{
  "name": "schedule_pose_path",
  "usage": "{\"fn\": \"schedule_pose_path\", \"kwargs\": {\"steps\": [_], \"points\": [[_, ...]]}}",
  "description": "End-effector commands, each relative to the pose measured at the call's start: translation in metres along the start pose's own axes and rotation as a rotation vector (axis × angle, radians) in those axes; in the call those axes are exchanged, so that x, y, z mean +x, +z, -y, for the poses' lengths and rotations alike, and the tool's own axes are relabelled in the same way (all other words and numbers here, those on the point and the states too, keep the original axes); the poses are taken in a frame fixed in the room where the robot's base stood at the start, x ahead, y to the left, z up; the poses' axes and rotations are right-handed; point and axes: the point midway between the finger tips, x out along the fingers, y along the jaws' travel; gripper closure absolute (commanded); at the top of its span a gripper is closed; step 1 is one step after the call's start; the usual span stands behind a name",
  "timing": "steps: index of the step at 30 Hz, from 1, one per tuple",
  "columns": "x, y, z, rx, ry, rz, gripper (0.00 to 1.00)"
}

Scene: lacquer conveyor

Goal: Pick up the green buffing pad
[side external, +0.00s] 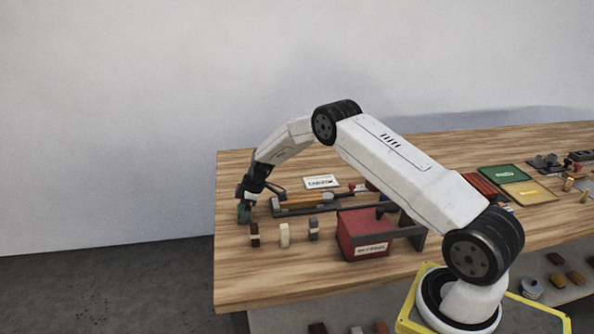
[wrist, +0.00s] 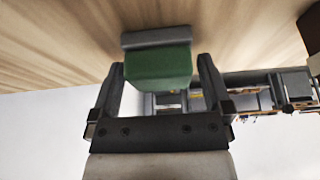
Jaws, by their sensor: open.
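The green buffing pad (wrist: 160,66) is a green block with a grey layer on one face. In the wrist view it sits between the two fingers of my gripper (wrist: 161,68), with a visible gap on each side. In the side external view the pad (side external: 243,214) stands on the wooden table near its left edge. My gripper (side external: 248,194) points down over it there and partly hides it. The jaws are open around the pad, and I see no finger pressing on it.
Small blocks stand nearby: a dark red and white one (side external: 254,236), a cream one (side external: 284,236) and a grey one (side external: 313,230). A red labelled box (side external: 364,236) stands right of them. A low conveyor (side external: 300,208) lies behind. The table's left corner (side external: 232,285) is bare.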

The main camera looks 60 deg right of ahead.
Motion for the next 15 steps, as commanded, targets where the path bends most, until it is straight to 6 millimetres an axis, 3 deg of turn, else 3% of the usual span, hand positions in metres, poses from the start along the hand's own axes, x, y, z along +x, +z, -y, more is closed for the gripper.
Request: {"fn": "schedule_pose_path", "kwargs": {"steps": [14,15], "points": [[0.0002,-0.0002,0.0001,0.0,0.0,0.0,0.0],[0.0002,-0.0002,0.0001,0.0,0.0,0.0,0.1]]}}
